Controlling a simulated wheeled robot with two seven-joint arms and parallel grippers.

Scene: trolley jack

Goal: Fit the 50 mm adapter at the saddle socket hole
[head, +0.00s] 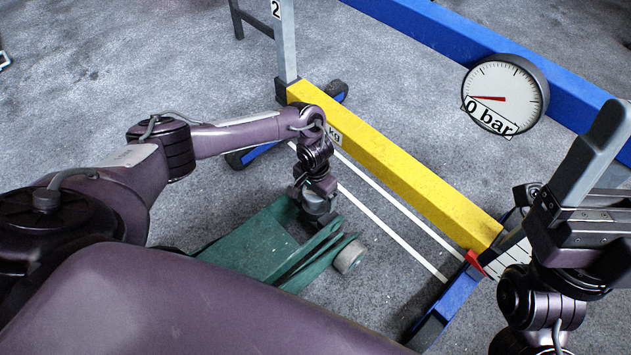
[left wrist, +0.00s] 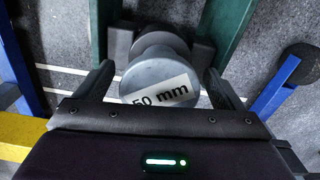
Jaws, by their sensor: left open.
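The grey round adapter (left wrist: 158,82), labelled "50 mm", stands between the fingers of my left gripper (left wrist: 160,76) in the left wrist view. The gripper is open, with a gap beside the adapter on each side. The adapter is above a darker round part of the green jack (left wrist: 238,25), between its side plates. The socket hole is hidden, so I cannot tell how deep the adapter sits. In the head view my left gripper (head: 318,212) is down at the end of the green jack (head: 250,245). My right gripper (head: 592,150) is raised at the right edge; its jaw gap is unclear.
A yellow beam (head: 400,165) crosses behind the jack, joined to a blue frame (head: 450,300). A round gauge (head: 505,95) reads "0 bar". A red pointer (head: 475,262) is beside a scale near my right arm. White lines mark the grey floor.

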